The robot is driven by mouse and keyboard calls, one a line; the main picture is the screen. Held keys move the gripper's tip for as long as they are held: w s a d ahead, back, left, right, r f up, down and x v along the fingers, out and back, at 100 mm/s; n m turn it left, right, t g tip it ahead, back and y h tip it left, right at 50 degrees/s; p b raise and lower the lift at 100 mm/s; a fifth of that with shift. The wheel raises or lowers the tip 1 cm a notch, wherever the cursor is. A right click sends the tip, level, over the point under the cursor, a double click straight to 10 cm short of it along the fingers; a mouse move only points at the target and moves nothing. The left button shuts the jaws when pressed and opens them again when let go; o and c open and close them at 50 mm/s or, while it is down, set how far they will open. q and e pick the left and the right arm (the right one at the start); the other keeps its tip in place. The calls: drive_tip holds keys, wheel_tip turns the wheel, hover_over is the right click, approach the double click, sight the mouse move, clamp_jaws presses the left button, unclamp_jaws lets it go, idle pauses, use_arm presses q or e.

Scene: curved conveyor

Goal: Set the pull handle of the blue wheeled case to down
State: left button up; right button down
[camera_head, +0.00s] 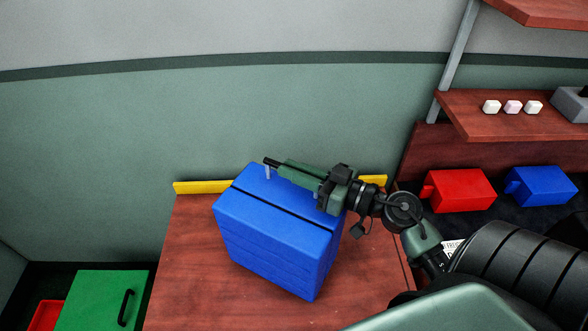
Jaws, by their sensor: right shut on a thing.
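The blue case (272,240) stands on the brown wooden surface, a dark seam running across its top. Its pull handle (268,171) shows at the rear of the top as a short pale post and a dark bar end, raised a little above the case. My right gripper (296,174) comes in from the right, lies along the handle's bar and is shut on it. The gripper's green fingers hide most of the bar. No wheels show. My left gripper is not in view.
A yellow strip (203,187) edges the back of the wooden surface (185,265) by the wall. A red case (462,191) and another blue case (543,187) lie at right, under a shelf (465,118) with small white blocks. A green case (95,300) is at lower left.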

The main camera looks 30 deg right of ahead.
idle(0.3)
drive_tip(key=shift+f+p, duration=0.5)
drive_tip(key=shift+f, duration=0.05)
drive_tip(key=shift+s+a+f, duration=0.1)
drive_tip(key=shift+f, duration=0.55)
drive_tip(key=c, duration=1.4)
unclamp_jaws()
drive_tip(key=shift+r, duration=0.1)
